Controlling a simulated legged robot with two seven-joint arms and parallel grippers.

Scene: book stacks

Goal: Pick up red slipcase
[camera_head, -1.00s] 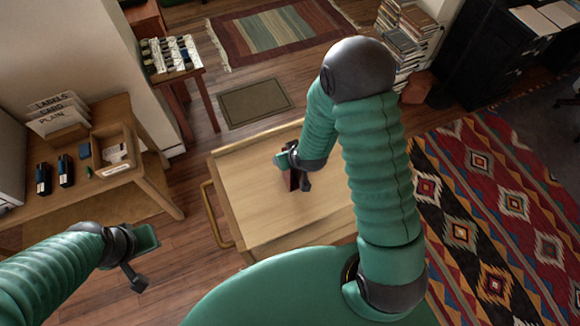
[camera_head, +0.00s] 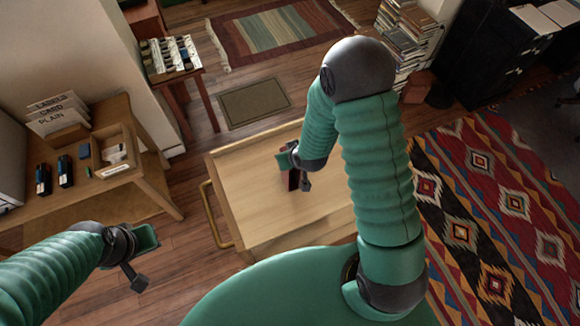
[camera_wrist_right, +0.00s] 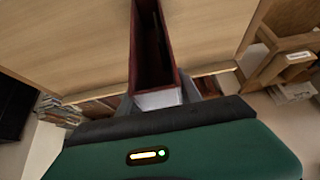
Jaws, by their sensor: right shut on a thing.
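The red slipcase (camera_head: 293,180) is a narrow dark red case, mostly hidden by my right gripper in the head view. In the right wrist view the slipcase (camera_wrist_right: 176,72) stretches away from the gripper, with a dark inside and a pale end face near the fingers. My right gripper (camera_wrist_right: 165,98) is shut on it, with grey fingers on either side. In the head view the right gripper (camera_head: 292,172) is over the wooden cart top (camera_head: 255,205). I cannot tell whether the slipcase touches the top. My left gripper (camera_head: 143,262) is empty-looking, away to the left; its fingers are unclear.
The cart has a raised rim and a brass handle (camera_head: 215,215) on its left. A wooden desk (camera_head: 110,198) with a tray and card holders stands at the left. Book stacks (camera_head: 408,35) stand at the back. The cart top around the slipcase is clear.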

